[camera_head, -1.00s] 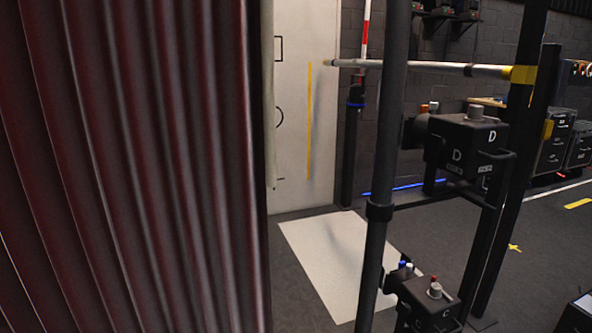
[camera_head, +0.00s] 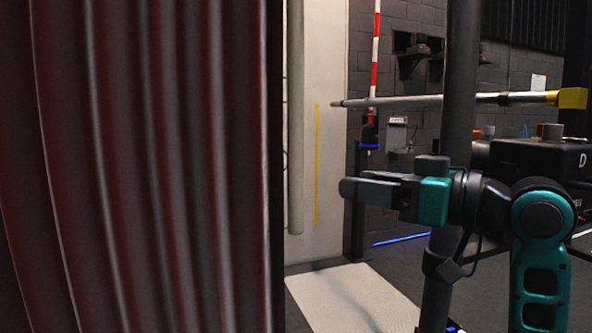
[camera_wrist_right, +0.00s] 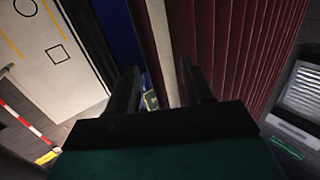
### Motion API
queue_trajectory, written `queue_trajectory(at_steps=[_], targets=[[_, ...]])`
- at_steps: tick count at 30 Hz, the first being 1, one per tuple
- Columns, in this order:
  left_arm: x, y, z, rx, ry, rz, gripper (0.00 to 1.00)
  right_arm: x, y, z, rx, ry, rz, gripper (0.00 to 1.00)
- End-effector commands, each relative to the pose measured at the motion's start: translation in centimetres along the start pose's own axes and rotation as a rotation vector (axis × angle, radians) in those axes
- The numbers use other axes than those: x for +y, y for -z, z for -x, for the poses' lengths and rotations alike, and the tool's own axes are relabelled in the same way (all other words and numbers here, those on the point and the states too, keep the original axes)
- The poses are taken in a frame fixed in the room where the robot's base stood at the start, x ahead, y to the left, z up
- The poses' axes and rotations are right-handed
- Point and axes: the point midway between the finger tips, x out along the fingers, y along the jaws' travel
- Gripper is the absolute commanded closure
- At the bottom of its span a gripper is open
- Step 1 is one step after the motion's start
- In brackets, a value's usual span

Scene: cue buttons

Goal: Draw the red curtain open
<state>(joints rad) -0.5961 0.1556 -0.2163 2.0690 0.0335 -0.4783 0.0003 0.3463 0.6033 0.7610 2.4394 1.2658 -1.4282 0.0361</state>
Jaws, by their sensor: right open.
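The dark red pleated curtain (camera_head: 150,160) hangs across the left half of the head view, and it also shows at the right of the wrist view (camera_wrist_right: 240,45). A pale grey-green vertical rod (camera_head: 295,120) hangs just beyond its right edge. My right gripper (camera_head: 345,188) comes in from the right, its fingers pointing left toward the rod and curtain, with a visual gap to both. In the wrist view its fingers (camera_wrist_right: 160,80) are spread, with a pale upright strip, apparently the rod, seen between them. My left gripper is not in view.
A dark post (camera_head: 458,90) stands by my right arm. A horizontal pole with a yellow end (camera_head: 571,98) crosses above the gripper. A black box marked D (camera_head: 540,160) is at right. A pale wall panel (camera_head: 325,100) and white floor mat (camera_head: 350,300) lie beyond.

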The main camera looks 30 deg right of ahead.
Motion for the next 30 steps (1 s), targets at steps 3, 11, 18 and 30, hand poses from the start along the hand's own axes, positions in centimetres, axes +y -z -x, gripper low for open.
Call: queue_trajectory(at_steps=[3,11,18,30], targets=[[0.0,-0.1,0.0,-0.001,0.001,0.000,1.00,-0.4,1.0,0.7,0.014,0.011,0.021,0.50],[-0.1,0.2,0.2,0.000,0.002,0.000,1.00,-0.6,1.1,-2.2,0.013,0.016,0.020,0.50],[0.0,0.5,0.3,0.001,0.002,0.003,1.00,-0.6,1.1,-6.8,0.015,0.017,0.019,0.50],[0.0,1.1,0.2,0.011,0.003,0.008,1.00,-0.6,1.1,-11.8,0.013,0.013,0.020,0.50]])
